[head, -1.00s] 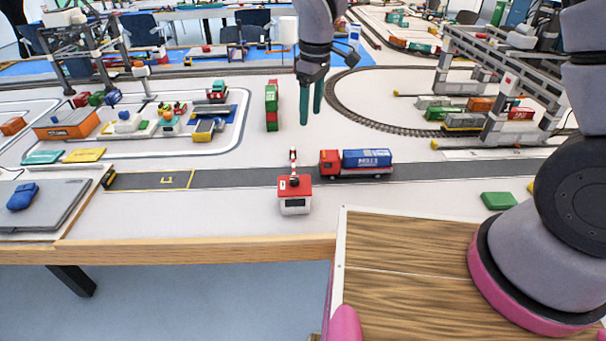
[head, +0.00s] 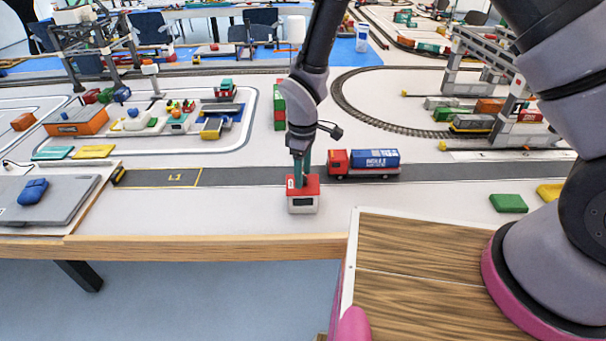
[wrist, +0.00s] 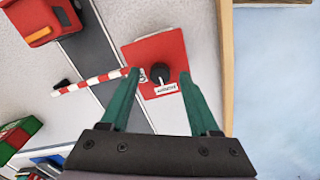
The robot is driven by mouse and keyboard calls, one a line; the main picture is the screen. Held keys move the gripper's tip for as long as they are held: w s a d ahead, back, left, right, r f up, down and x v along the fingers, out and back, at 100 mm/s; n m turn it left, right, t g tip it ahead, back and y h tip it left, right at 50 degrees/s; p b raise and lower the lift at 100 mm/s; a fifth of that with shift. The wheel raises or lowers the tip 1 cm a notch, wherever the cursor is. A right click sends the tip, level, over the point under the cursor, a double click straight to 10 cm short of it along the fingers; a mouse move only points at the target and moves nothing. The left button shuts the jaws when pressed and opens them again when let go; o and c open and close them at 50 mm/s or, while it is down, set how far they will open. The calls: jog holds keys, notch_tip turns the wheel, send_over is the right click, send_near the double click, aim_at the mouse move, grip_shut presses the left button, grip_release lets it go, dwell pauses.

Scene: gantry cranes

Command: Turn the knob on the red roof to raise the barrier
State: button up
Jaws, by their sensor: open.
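The small white booth (head: 303,206) with a red roof (head: 312,186) stands near the table's front edge, beside the grey road. In the wrist view the red roof (wrist: 138,52) carries a dark round knob (wrist: 160,76) with a small white label below it. The red-and-white barrier (wrist: 95,82) reaches from the booth across the road. My gripper (head: 301,172) is just above the roof in the head view. In the wrist view my gripper (wrist: 165,85) is open, with the knob between its two green fingers, nearer the right one. I cannot tell whether either finger touches the knob.
A red truck with a blue load (head: 362,163) stands on the road (head: 430,172) right of the booth. Green and red stacked containers (head: 279,106) stand behind my gripper. A green block (head: 508,203) lies farther right. The table's wooden edge (head: 200,250) is close in front.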

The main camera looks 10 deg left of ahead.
jog(key=shift+f, duration=0.4)
grip_shut()
